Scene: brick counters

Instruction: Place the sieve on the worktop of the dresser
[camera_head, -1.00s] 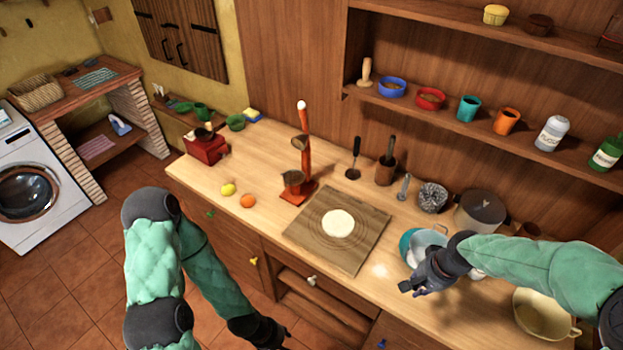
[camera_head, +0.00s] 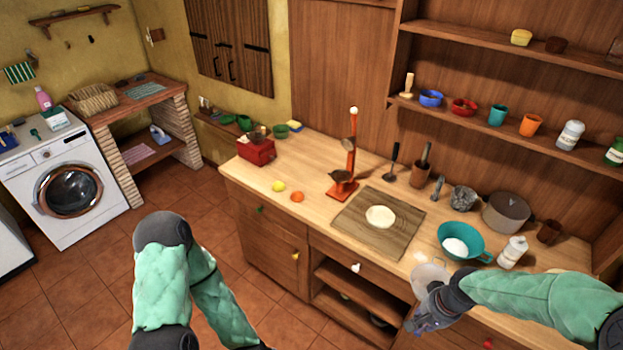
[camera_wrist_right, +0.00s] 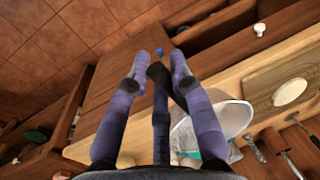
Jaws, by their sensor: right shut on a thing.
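The sieve (camera_head: 430,277), a pale translucent mesh bowl, is beside my right gripper (camera_head: 428,318), at the front edge of the dresser's worktop (camera_head: 318,168). In the right wrist view the sieve (camera_wrist_right: 236,118) shows to the right of the right gripper (camera_wrist_right: 157,68), partly behind a finger. The right gripper is shut on the sieve; its grip point is mostly hidden by the fingers. A teal bowl (camera_head: 478,242) with white powder stands on the worktop just behind the sieve. My left arm is at lower left; its gripper is out of view.
A wooden board (camera_head: 355,228) with flat dough (camera_head: 380,216) lies mid-worktop. A white bottle (camera_head: 513,252), a pot (camera_head: 507,212) and a mortar (camera_head: 420,174) stand at right and back. A red juicer-like stand (camera_head: 342,188), lemon (camera_head: 278,186) and orange (camera_head: 297,197) are left. Clear worktop lies around the fruit.

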